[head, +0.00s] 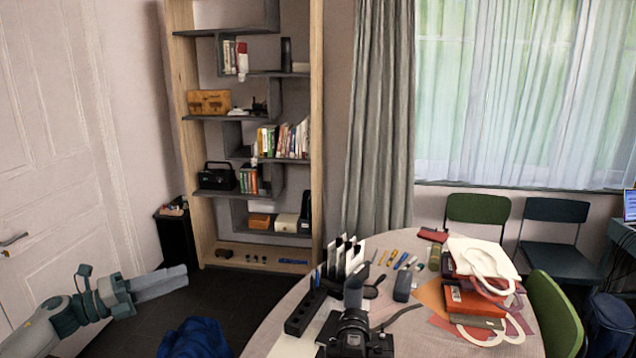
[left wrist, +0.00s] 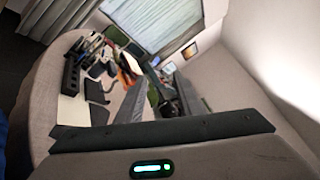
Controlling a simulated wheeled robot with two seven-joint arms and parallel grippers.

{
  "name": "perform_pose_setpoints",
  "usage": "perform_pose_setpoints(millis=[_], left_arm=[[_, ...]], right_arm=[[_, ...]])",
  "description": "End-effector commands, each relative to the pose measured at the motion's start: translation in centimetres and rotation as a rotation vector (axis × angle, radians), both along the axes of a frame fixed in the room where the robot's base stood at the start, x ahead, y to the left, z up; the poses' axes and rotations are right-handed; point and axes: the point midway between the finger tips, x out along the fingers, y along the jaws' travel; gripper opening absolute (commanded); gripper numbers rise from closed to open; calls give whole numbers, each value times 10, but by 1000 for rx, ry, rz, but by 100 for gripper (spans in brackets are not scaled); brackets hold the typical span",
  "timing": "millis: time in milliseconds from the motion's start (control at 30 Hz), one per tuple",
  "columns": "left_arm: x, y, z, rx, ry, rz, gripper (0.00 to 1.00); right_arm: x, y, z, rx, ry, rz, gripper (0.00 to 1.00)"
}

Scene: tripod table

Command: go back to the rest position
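My left gripper (head: 185,277) reaches in from the left in the head view, over the dark floor between the door and the table. It is apart from the table and everything on it. In the left wrist view its two fingers stand apart with a gap between them, and I see nothing held in the gap (left wrist: 161,82). My right gripper is in neither view.
The round table (head: 412,335) bears a black camera (head: 355,335), a dark block with holes (head: 305,313), markers and a stack of books (head: 473,302). A tall shelf (head: 319,130) stands behind. Chairs (head: 556,310) line the table's right. Floor left of the table is partly clear.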

Motion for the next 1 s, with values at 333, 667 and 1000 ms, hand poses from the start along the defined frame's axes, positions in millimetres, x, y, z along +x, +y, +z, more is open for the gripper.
perform_pose_setpoints(millis=[333, 667, 1000], left_arm=[[0, -52, -39, -248, 145, 167, 34], [-37, -83, -117, -645, 497, 508, 34], [-145, -83, -224, -977, 968, 933, 34]], right_arm=[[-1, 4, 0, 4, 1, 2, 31], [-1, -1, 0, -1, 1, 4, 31], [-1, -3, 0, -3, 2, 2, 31]])
